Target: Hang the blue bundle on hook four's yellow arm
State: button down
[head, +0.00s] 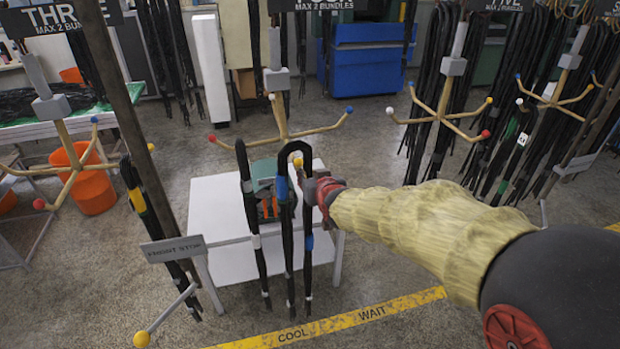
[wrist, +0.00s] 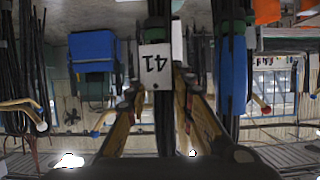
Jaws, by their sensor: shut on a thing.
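The blue bundle (head: 283,215), a black hose loop with blue tape, hangs upright from my gripper (head: 318,190), which is shut on its right strand. Hook four (head: 283,130), between the THREE and FIVE signs, has pale arms with red and blue tips at left and right. Its front yellow tip (head: 297,162) shows within the loop's top. I cannot tell whether the loop rests on that arm.
A white table (head: 215,215) stands behind. A dark post (head: 115,85) and a FRONT STOP sign (head: 174,249) are further left. Hook five (head: 440,115) carries bundles on the right.

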jog(key=shift+w+a+f+b, duration=0.1)
jog(key=shift+w+f+b, duration=0.2)
jog(key=shift+f+b, duration=0.5)
jog(key=shift+w+a+f+b, duration=0.1)
jog(key=shift+w+f+b, duration=0.2)
jog(key=shift+f+b, duration=0.45)
